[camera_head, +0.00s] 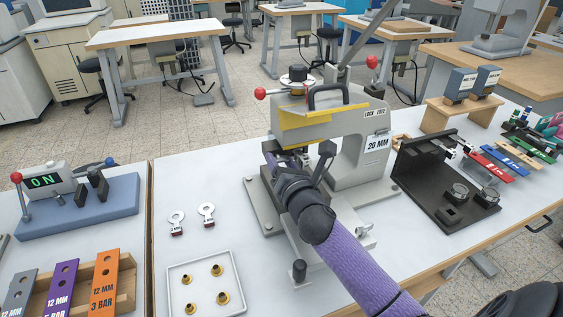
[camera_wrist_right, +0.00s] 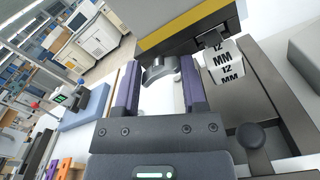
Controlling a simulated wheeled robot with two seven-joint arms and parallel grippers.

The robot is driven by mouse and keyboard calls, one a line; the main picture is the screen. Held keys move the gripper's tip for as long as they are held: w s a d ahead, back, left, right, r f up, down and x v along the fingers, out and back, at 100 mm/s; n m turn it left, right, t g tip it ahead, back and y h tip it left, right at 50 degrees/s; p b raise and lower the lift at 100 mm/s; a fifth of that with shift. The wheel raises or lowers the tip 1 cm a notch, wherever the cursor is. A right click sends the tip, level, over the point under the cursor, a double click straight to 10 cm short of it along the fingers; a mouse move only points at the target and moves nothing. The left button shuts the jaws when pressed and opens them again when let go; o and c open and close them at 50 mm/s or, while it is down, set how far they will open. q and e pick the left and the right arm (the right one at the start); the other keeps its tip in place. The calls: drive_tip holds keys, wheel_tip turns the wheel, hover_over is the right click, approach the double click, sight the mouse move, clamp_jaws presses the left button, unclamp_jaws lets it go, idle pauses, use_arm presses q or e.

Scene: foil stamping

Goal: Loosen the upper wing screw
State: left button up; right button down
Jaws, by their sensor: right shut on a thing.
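The stamping press (camera_head: 352,150) stands on the table with a yellow guard, a black handle and a "20 MM" label. My right gripper (camera_head: 272,162) reaches in at its front, below the yellow guard. In the right wrist view my two dark purple fingers (camera_wrist_right: 161,84) are shut on a grey wing screw (camera_wrist_right: 158,72), whose wings lie between the fingertips. In the head view my wrist hides this screw, and I cannot tell there whether it is the upper one. My left gripper is not in view.
A white "12 MM" piece (camera_wrist_right: 225,60) sits close right of my fingers, with a black knob (camera_wrist_right: 254,138) nearby. A white tray (camera_head: 172,272) with brass parts lies front left, two small tags behind it. A black fixture (camera_head: 415,170) stands right of the press.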

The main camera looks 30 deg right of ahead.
drive_tip(key=shift+r+n+p, duration=0.15)
drive_tip(key=shift+n+p, duration=0.55)
drive_tip(key=shift+p, duration=0.05)
drive_tip(key=shift+n+p, duration=0.65)
drive_tip(key=shift+n, duration=0.15)
drive_tip(key=shift+n+p, duration=0.55)
drive_tip(key=shift+n, duration=0.45)
drive_tip(key=n+p, duration=0.1)
drive_tip(key=n, duration=0.1)
drive_tip(key=shift+n, duration=0.3)
drive_tip(key=n+p, duration=0.1)
drive_tip(key=n, duration=0.2)
drive_tip(key=shift+n, duration=0.3)
drive_tip(key=n+p, duration=0.1)
drive_tip(key=n, duration=0.3)
drive_tip(key=shift+n, duration=0.3)
drive_tip(key=n+p, duration=0.1)
drive_tip(key=n, duration=0.3)
use_arm(q)
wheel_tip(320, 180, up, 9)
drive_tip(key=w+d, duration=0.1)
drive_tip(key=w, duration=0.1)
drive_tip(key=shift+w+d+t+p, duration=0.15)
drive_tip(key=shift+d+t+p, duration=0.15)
drive_tip(key=shift+p, duration=0.15)
use_arm(e)
drive_tip(key=shift+n, duration=2)
drive_tip(key=shift+f, duration=0.2)
